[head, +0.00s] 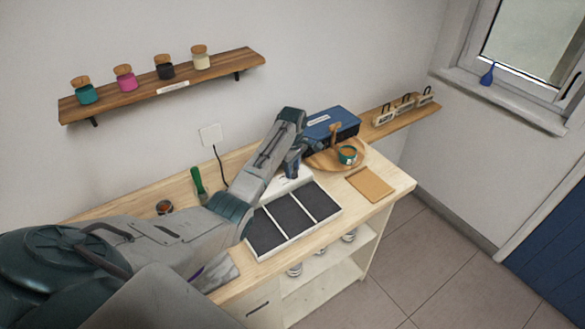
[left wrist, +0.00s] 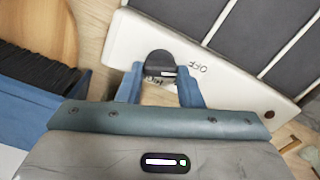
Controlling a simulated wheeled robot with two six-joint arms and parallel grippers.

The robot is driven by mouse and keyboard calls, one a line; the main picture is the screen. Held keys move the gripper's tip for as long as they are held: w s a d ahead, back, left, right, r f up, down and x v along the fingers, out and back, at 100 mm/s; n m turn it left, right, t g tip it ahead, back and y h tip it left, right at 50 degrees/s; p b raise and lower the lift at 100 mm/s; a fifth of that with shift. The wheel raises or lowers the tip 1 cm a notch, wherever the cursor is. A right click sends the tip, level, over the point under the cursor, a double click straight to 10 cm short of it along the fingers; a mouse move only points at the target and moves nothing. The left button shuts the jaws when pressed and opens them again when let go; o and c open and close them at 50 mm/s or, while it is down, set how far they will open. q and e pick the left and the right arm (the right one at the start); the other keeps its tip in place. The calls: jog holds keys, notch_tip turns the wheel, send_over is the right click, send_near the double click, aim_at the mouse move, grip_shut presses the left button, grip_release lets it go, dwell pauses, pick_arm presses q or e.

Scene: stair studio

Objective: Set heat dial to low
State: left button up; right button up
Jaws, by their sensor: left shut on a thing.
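The heat dial (left wrist: 160,62) is a dark round knob on the white end panel of the warming unit (left wrist: 122,42). It carries a pale line pointing to the right in the left wrist view. The word "OFF" is printed to the right of the dial; a second label below it is partly hidden and I cannot read it. My left gripper (left wrist: 160,70) has its blue fingers on either side of the dial, shut on it. In the head view my left gripper (head: 292,165) reaches down at the unit's far end and hides the dial. My right gripper is not in view.
Dark panels (head: 292,216) of the unit lie along the bench. A blue box (head: 318,130) and a round wooden board (head: 322,160) with a teal cup (head: 347,155) stand close beyond my gripper. A tan pad (head: 370,184) lies to the right. A green-handled brush (head: 199,184) is behind my arm.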

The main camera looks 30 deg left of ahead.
pick_arm(q)
jog(key=m, duration=0.3)
jog(key=shift+w+r+m, duration=0.1)
jog(key=shift+m, duration=0.2)
jog(key=m, duration=0.3)
jog(key=shift+w, duration=0.1)
jog(key=shift+m, duration=1.7)
jog(key=o, duration=1)
